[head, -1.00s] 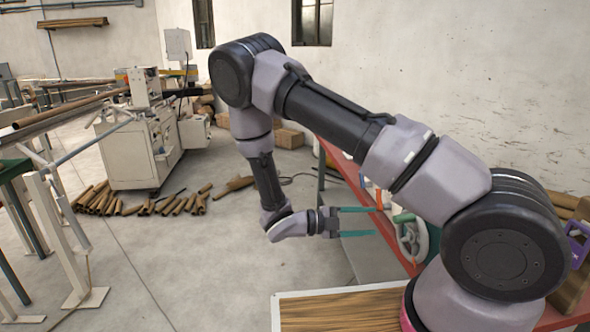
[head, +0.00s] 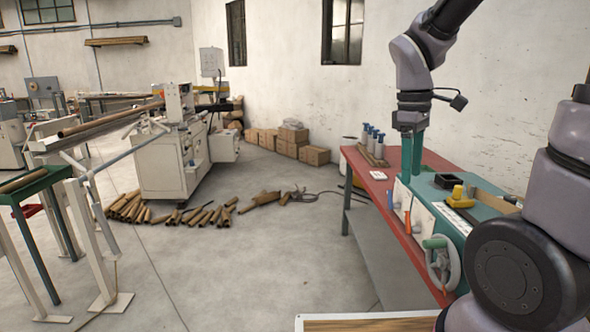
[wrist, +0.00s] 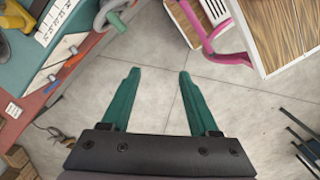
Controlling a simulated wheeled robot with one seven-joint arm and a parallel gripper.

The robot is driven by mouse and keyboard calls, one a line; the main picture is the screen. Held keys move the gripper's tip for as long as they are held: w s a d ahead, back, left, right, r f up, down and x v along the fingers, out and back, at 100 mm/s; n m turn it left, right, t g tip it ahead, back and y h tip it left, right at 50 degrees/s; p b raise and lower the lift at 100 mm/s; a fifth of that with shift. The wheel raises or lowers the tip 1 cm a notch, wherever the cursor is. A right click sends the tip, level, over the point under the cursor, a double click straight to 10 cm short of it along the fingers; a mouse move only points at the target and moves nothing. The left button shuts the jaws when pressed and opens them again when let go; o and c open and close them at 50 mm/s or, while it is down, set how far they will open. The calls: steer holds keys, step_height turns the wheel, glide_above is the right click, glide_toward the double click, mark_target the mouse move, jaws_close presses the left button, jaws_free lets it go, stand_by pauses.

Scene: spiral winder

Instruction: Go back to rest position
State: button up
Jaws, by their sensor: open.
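My gripper (head: 411,165) points down in the upper right of the head view, in front of the white wall and over the red workbench (head: 408,240). Its two green fingers are apart. In the wrist view my gripper (wrist: 158,74) is open, with nothing between its fingers but the grey floor (wrist: 155,105) below. My arm is raised, and its upper part leaves the top of the head view.
The green-topped machine (head: 478,211) with a handwheel (head: 441,264) stands on the bench, near several spools (head: 373,142). A white winder (head: 170,160) stands at left, with brown tubes (head: 203,214) on the floor. The middle floor is clear.

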steer(key=s+r+m+t+y, duration=0.1)
steer(key=s+r+m+t, duration=0.1)
steer(key=r+m, duration=0.4)
steer(key=s+r+m+t+y, duration=0.2)
steer(key=r+m+t, duration=0.3)
steer(key=r+m, duration=0.1)
steer(key=shift+s+d+r+m+t, duration=0.15)
steer(key=shift+s+r+m+t, duration=0.2)
steer(key=shift+m, duration=0.45)
